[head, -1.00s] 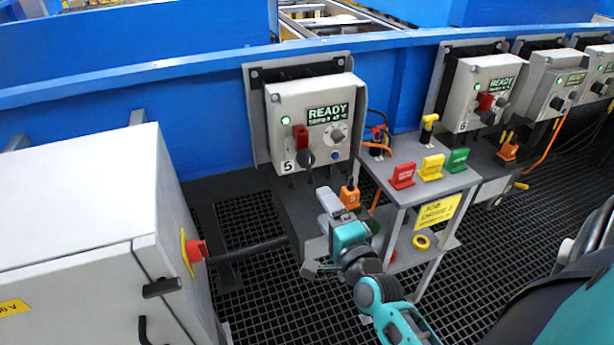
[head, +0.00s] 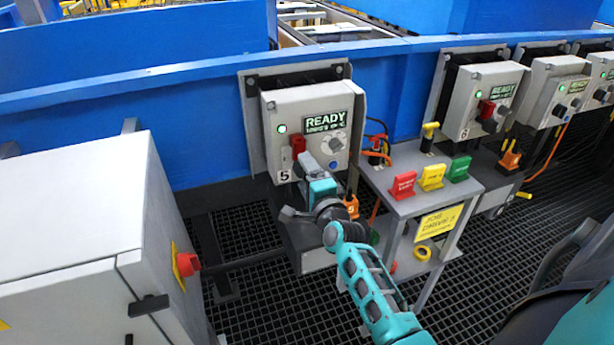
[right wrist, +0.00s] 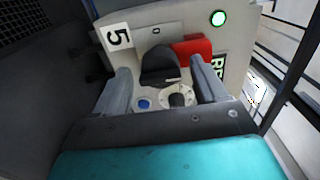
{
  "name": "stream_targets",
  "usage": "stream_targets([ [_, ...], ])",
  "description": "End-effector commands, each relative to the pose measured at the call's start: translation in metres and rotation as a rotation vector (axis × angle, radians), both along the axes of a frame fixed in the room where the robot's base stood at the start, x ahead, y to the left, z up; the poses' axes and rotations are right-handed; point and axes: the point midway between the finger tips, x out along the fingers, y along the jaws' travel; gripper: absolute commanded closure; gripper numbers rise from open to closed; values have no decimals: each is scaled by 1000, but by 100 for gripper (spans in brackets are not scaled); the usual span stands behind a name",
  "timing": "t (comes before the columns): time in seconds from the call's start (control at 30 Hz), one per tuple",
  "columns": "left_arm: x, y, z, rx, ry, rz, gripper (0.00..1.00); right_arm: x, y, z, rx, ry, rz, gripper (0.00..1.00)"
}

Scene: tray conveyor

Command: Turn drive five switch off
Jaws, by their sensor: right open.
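The drive five box (head: 270,105) is a grey control box marked 5, with a lit READY display (head: 324,122) and a green lamp. Its switch has a red part (head: 298,145) and a black handle (right wrist: 158,66); in the head view my gripper covers the handle. In the right wrist view the handle lies between my fingers, with the red part (right wrist: 192,47) beside it. My right gripper (head: 307,160) is open in front of the switch; in the right wrist view its fingers (right wrist: 163,80) stand apart. I cannot tell whether they touch the handle. My left gripper is not in view.
A grey stand (head: 405,203) with red, yellow and green tags is right of the box. A white cabinet (head: 70,215) with a red knob (head: 187,264) stands at the left. Similar boxes, such as number 6 (head: 470,85), line the blue wall to the right.

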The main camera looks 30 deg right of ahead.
Motion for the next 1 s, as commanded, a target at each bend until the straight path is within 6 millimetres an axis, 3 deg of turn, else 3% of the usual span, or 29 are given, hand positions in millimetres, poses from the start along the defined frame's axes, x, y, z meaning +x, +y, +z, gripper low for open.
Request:
stream_targets([
  [0.27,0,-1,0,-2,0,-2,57,1,0,0,-1,0,0,29],
  [0.83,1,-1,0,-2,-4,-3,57,1,0,0,-1,0,0,84],
  [1.0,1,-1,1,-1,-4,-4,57,1,0,0,-10,2,0,84],
])
